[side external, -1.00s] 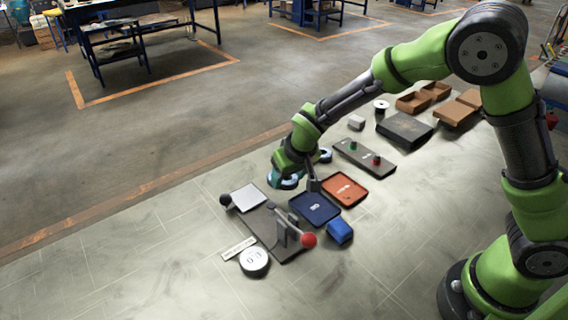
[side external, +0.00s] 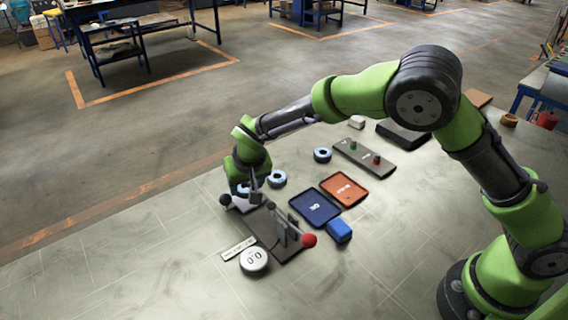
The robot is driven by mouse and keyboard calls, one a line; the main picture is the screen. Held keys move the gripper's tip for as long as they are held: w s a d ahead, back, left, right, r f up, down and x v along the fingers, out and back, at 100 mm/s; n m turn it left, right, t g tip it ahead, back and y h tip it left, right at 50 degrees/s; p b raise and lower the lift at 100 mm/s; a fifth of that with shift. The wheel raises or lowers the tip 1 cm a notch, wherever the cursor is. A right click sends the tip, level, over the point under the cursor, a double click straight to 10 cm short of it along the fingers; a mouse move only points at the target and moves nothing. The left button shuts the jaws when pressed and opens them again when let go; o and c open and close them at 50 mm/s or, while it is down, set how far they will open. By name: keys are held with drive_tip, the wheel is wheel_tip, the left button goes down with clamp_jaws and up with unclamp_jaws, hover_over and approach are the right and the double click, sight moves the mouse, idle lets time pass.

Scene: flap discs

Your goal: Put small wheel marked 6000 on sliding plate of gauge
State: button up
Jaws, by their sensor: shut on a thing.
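The gauge (side external: 268,228) has a dark base, a lever with a red knob (side external: 309,240) and a round white dial (side external: 254,259) in front. Its pale sliding plate (side external: 243,207) is at the far left end, partly hidden by my gripper. My gripper (side external: 246,190) is shut on a small blue-and-white wheel (side external: 237,188), just over or at the plate; I cannot tell if they touch. The marking on the wheel is too small to read. Two similar wheels lie on the surface, one close right of my gripper (side external: 277,179), one farther back (side external: 322,154).
A box with green and red knobs (side external: 350,151) is behind. A black knob (side external: 225,199) stands beside the plate.

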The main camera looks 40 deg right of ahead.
drive_tip(key=shift+f, duration=0.45)
drive_tip(key=shift+f, duration=0.15)
drive_tip(key=o, duration=1.2)
drive_tip(key=shift+a, duration=0.15)
drive_tip(key=shift+a, duration=0.1)
drive_tip(key=shift+d+r, duration=0.15)
drive_tip(key=shift+r, duration=1.65)
drive_tip(key=shift+d+r, duration=0.1)
drive_tip(key=shift+r, duration=1.65)
